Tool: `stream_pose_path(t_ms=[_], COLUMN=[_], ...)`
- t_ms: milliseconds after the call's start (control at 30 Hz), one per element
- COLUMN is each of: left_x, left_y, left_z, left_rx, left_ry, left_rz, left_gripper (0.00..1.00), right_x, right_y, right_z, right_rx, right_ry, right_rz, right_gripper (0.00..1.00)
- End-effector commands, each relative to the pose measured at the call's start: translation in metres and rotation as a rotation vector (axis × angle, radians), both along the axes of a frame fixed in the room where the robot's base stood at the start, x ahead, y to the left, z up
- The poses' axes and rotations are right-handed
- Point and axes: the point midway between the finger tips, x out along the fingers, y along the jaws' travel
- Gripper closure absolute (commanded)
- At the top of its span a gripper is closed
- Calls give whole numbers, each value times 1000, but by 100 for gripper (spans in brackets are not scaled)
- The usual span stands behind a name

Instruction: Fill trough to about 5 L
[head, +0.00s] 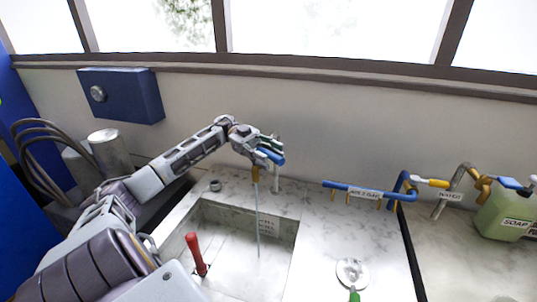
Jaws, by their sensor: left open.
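The trough (222,212) is a rectangular basin sunk in the pale marble counter. A brass spout (256,174) stands over its back edge, and a thin pale stream (258,215) runs straight down from it into the basin. A small label (268,224) with unreadable lines is on the back wall. The water level is hard to tell. My left gripper (272,154) is open at the tap's blue handle, above the spout; it partly hides the handle, and I cannot tell whether they touch. My right gripper is out of view.
A red-handled piece (197,254) stands in the trough's left part. A blue gas pipe (352,189), a water tap (460,176) and a green soap bottle (504,216) are at right. A round green-handled item (351,272) lies on the front counter.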

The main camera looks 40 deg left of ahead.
Motion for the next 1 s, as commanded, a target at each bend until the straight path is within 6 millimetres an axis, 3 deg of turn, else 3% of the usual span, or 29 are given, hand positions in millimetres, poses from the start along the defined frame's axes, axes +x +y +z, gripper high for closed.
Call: stream_pose_path(t_ms=[367, 1000], left_x=[2, 8], left_y=[11, 73], left_z=[-1, 0], left_rx=[1, 0], left_ry=[2, 0], left_rz=[1, 2], left_gripper=[58, 58], right_x=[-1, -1], right_y=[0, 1], right_z=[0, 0], right_rx=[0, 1], right_ry=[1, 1], right_rz=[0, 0], right_gripper=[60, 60])
